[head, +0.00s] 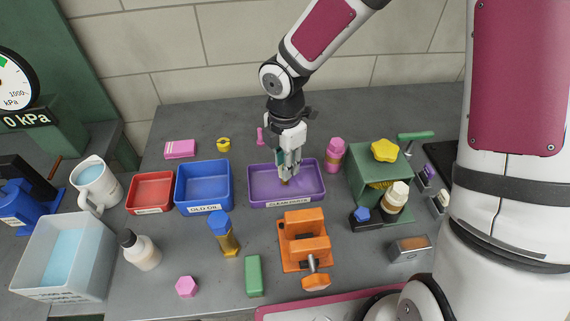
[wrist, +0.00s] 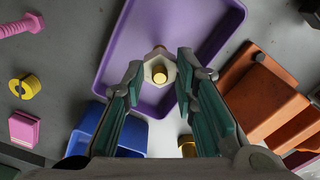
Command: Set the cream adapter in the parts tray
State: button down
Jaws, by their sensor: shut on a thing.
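The cream adapter (wrist: 158,72), a cream hex body with brass ends, is between the fingertips of my gripper (wrist: 160,75) in the wrist view. My gripper is shut on it. The purple parts tray (head: 312,196), labelled "CLEAN PARTS", is directly below; it also shows in the wrist view (wrist: 205,35). In the head view my gripper (head: 287,176) points down inside the tray's outline, and the fingers mostly hide the adapter. I cannot tell whether the adapter's lower end touches the tray floor.
A blue bin (head: 190,207) labelled "OLD OIL" stands left of the tray, beside a red bin (head: 151,207). An orange vise (head: 304,240) is in front. A pink bottle-shaped part (head: 335,152) and green stand (head: 372,176) are to the right. A blue-topped brass fitting (head: 224,234) stands in front.

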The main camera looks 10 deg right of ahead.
jog(key=shift+f, duration=0.5)
jog(key=shift+f, duration=0.15)
jog(key=c, duration=1.3)
grip_release()
notch_tip(320, 180, up, 12)
jog(key=p, duration=0.1)
jog(key=s+d+r+m+t, duration=0.2)
jog(key=s+d+r+m, duration=0.4)
jog(key=m, duration=0.6)
jog(key=s+d+r+m+t, duration=0.3)
jog(key=s+d+r+m, duration=0.3)
jog(key=s+r+m, duration=0.5)
jog(key=shift+s+d+m, duration=0.3)
jog(key=shift+s+m, duration=0.2)
jog(key=shift+s, duration=0.4)
